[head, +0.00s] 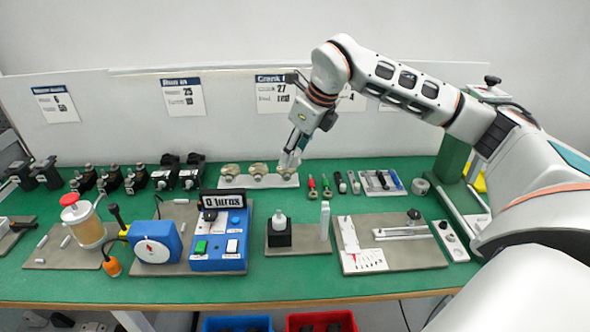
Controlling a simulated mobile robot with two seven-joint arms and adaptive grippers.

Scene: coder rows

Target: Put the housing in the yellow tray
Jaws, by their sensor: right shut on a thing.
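My right gripper (289,161) reaches down at the back of the green bench and is shut on the right-hand housing (287,171), a small beige-grey rounded part. The housing is at the right end of a pale strip (242,182), and the fingers partly cover it. I cannot tell whether it still touches the strip. Two similar parts (231,170) (258,169) stand to its left. A bit of yellow (480,184) shows at the far right behind my arm. It may be the yellow tray, but most of it is hidden. My left gripper is out of view.
Hand tools (326,184) lie right of the strip, and dark motors (192,171) stand left. A blue control box (219,251), a black block with a white part (279,234) and a grey fixture board (420,254) fill the front. A green post (453,157) stands at right.

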